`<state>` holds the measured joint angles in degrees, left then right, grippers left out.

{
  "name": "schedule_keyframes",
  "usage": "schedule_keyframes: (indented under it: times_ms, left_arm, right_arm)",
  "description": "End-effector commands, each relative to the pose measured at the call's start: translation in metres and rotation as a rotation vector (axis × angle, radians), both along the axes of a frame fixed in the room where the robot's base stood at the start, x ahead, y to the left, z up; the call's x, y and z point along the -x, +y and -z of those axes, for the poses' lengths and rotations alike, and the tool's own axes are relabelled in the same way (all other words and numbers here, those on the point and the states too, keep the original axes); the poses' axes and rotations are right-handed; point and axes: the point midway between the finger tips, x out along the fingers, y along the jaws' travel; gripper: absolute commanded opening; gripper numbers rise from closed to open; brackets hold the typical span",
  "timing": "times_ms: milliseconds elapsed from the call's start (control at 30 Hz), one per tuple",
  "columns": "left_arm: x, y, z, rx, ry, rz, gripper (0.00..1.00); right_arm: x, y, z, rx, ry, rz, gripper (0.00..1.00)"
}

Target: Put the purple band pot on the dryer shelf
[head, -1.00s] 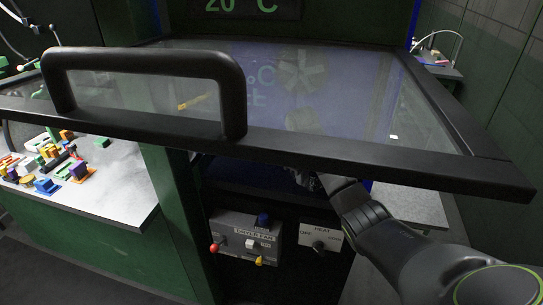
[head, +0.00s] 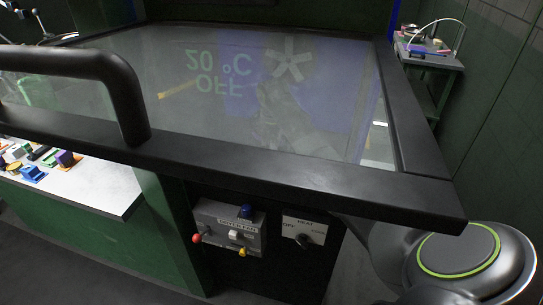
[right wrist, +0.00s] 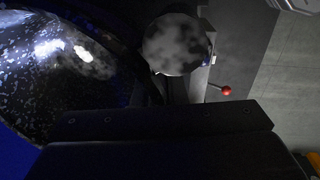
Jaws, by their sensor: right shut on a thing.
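A dark, white-speckled rounded pot (right wrist: 60,60) fills the left of the right wrist view. No band on it can be made out, so I cannot tell its band colour. My right gripper (right wrist: 165,122) shows as a dark bar across the lower middle of that view, beside the pot. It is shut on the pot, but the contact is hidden. In the head view my right arm passes under the dryer's raised glass door (head: 240,90), and a faint arm shape shows in the glass. The dryer shelf cannot be made out. My left gripper is not in view.
The door's dark frame and handle (head: 125,95) span the front. Below are the dryer fan box (head: 230,230) and heat switch (head: 303,230). A table (head: 100,188) with coloured blocks stands left, and a small side table (head: 430,60) stands back right.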

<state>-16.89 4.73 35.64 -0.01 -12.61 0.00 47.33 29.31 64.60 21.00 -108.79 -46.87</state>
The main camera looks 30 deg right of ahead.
Motion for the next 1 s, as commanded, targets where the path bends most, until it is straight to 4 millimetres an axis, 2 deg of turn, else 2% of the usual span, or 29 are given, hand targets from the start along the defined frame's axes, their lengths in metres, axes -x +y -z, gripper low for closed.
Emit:
schedule_keyframes:
  times_ms: [300, 600, 733, 1000]
  left_arm:
    - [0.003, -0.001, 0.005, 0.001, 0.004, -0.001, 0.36]
    - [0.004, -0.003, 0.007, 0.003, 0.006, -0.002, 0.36]
    - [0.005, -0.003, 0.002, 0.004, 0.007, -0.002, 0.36]
    - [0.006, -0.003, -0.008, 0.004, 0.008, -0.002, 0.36]
  right_arm:
    - [-0.018, -0.029, -0.02, 0.0, -0.01, -0.374, 0.0]
    - [-0.025, -0.043, -0.029, 0.004, -0.02, -0.575, 0.0]
    - [-0.025, -0.044, -0.018, 0.003, -0.019, -0.596, 0.0]
    - [-0.025, -0.044, 0.025, 0.003, -0.02, -0.596, 0.0]
